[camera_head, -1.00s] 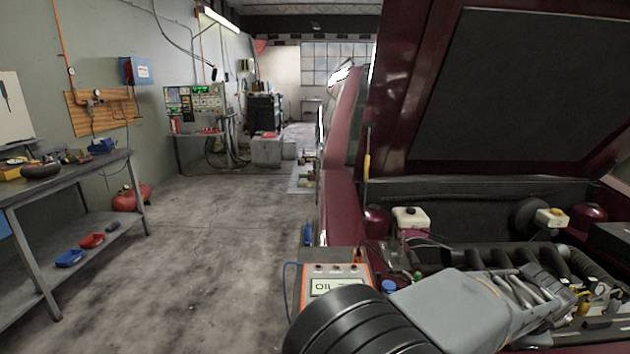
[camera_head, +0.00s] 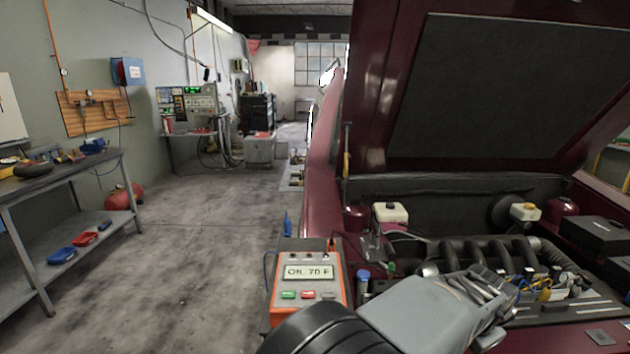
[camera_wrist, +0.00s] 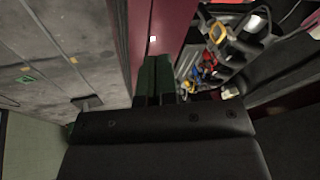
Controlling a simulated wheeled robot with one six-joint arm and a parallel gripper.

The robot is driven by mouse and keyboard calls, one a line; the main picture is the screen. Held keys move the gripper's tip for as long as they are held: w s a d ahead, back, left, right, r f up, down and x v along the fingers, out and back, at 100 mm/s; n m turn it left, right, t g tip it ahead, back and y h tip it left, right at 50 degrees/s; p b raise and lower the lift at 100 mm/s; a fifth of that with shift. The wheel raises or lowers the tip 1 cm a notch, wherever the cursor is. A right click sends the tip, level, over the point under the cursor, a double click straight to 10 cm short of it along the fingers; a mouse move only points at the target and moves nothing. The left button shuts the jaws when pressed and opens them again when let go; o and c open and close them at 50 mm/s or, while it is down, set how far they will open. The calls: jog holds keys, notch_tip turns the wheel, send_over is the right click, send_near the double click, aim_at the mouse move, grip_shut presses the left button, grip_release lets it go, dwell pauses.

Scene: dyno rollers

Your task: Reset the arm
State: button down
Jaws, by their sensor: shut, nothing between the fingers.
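My gripper (camera_wrist: 153,80) shows in the wrist view with its two dark green fingers together, shut and empty. It is over the maroon edge of the car (camera_wrist: 172,25), with the engine parts to its right and the grey floor to its left. In the head view my grey arm reaches from the bottom middle toward the engine bay; I cannot clearly make out the fingers there.
An orange tester (camera_head: 306,288) with a lit display stands at the car's front left corner, close beside my arm. The raised hood (camera_head: 480,95) hangs over the engine (camera_head: 470,255). A workbench (camera_head: 70,175) is at left. The floor (camera_head: 190,240) between is clear.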

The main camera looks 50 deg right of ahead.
jog(key=w+a+r+n+t+y+p, duration=0.1)
jog(key=w+a+n+p, duration=0.1)
jog(key=w+a+n, duration=0.65)
jog(key=w+a+r+n+y+p, duration=0.1)
jog(key=w+a+n, duration=0.3)
jog(key=w, duration=0.7)
jog(key=w+a+r+n+p, duration=0.1)
jog(key=w+a+n, duration=0.1)
jog(key=a, duration=0.6)
jog(key=w+a+r+n+t+y+p, duration=0.1)
jog(key=w+a+n, duration=0.2)
jog(key=a+n, duration=0.2)
jog(key=w+a+r+n+t+y+p, duration=0.1)
jog(key=a+n, duration=0.3)
jog(key=a, duration=0.7)
jog(key=shift+w+r, duration=0.45)
jog(key=shift+w, duration=0.2)
jog(key=shift+d, duration=0.1)
